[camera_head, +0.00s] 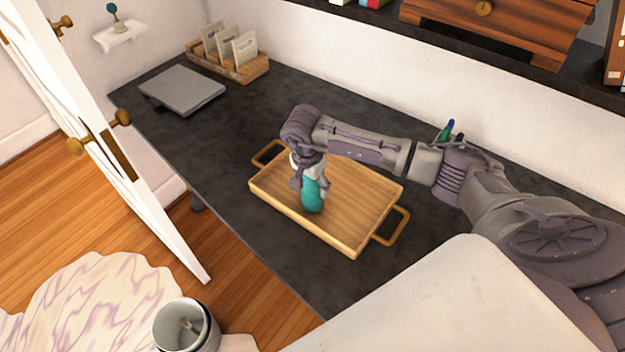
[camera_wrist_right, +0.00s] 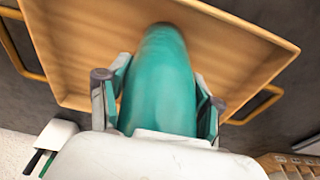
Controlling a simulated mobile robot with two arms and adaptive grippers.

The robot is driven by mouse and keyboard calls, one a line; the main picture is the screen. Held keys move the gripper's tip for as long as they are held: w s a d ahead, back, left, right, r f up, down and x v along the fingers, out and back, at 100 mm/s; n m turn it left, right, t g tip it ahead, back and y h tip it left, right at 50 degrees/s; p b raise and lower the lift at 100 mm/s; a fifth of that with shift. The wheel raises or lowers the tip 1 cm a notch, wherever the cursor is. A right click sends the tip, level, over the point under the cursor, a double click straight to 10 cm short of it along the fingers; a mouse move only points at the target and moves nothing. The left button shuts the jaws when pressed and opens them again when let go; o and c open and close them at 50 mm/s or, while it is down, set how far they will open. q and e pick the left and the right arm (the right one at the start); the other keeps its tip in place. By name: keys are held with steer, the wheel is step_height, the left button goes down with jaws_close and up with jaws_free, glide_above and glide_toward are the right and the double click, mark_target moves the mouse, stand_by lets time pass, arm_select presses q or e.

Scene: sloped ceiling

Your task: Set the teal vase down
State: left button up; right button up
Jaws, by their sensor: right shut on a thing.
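The teal vase (camera_head: 313,193) is upright over the left part of a wooden tray (camera_head: 365,205) on the dark desk. My right gripper (camera_head: 311,180) comes from above and is shut on the vase's upper part. In the right wrist view the vase (camera_wrist_right: 160,85) stands between the two fingers of my right gripper (camera_wrist_right: 158,108), with the tray (camera_wrist_right: 75,60) behind it. I cannot tell whether the vase's base touches the tray. My left gripper is not in view.
A grey laptop (camera_head: 182,89) and a wooden file holder (camera_head: 240,70) are at the desk's far left. An open white door (camera_head: 130,165) stands left of the desk. A grey bin (camera_head: 183,325) is on the floor. The desk between laptop and tray is clear.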

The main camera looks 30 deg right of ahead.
steer(key=shift+f, duration=0.2)
steer(key=shift+f+b, duration=0.2)
steer(key=shift+b, duration=0.1)
steer(key=o, duration=1.3)
steer(key=shift+r, duration=0.15)
